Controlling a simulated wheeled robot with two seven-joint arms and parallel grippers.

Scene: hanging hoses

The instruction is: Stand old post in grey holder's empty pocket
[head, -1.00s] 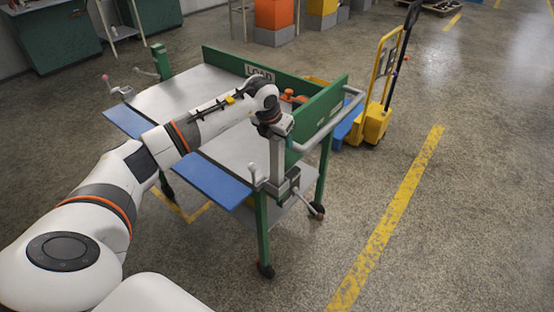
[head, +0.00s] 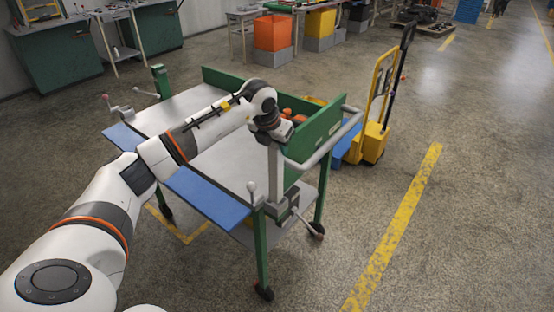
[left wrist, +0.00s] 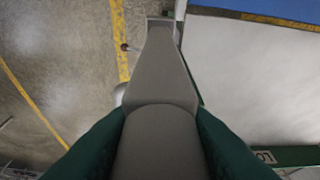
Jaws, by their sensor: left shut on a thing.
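In the head view a pale grey post (head: 275,172) hangs upright below my left gripper (head: 272,137), at the right end of the cart. The gripper is shut on the post's upper part. In the left wrist view the post (left wrist: 162,70) runs away from between the two dark green fingers of the gripper (left wrist: 160,115). The grey holder (head: 279,212) is on the cart's near right corner, at the post's lower end. I cannot tell whether that end is inside a pocket or just above it. The pocket openings are hidden. My right gripper is not in view.
The cart's green end board (head: 322,128) and grey push handle (head: 335,140) stand close beside the gripper. A white-knobbed lever (head: 251,188) rises left of the holder. A blue flap (head: 208,194) edges the cart. A yellow pallet truck (head: 376,140) stands behind right.

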